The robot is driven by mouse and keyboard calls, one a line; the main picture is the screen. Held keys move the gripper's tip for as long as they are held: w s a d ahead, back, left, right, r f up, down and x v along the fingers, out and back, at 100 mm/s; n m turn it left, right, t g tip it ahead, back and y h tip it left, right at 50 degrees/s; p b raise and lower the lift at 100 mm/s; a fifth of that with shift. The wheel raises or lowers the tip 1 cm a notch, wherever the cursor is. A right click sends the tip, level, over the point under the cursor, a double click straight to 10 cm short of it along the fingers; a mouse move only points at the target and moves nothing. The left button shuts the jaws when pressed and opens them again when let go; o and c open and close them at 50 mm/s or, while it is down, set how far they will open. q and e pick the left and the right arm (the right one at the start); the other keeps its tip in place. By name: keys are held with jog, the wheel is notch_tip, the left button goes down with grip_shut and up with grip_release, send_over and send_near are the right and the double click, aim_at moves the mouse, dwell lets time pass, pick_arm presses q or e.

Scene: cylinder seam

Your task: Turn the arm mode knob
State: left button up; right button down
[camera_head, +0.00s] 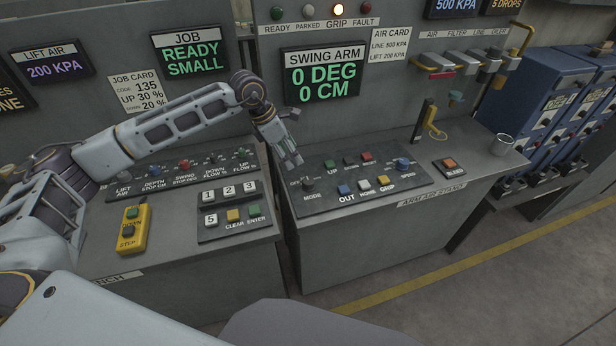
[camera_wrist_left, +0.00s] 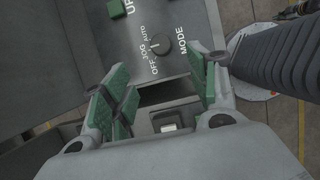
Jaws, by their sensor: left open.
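The arm mode knob (camera_head: 307,186) is a small dark round knob at the left end of the sloped arm panel, above its MODE label. In the left wrist view the knob (camera_wrist_left: 160,45) sits beside the words OFF, JOG and AUTO, and I cannot tell surely which one it points to. My left gripper (camera_head: 291,159) is above the panel's back left corner, just behind and above the knob. In the left wrist view my left gripper (camera_wrist_left: 165,82) is open, its green-padded fingers apart and empty, with the knob beyond the tips, not touched. My right gripper is not in view.
The swing arm display (camera_head: 323,74) reads 0 DEG, 0 CM. A yellow-handled hook (camera_head: 434,130), a metal cup (camera_head: 502,144) and an orange BLEED button (camera_head: 449,163) stand to the right.

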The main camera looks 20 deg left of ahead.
aim_at(308, 181)
pick_arm(q)
jog(key=p+x, duration=0.2)
jog(key=x, duration=1.1)
jog(key=shift+w+d+f, duration=0.1)
jog(key=shift+d+f, duration=0.1)
jog(key=shift+f, duration=0.15)
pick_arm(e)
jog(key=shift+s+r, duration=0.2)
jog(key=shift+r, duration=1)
pick_arm(q)
jog(key=c, duration=1)
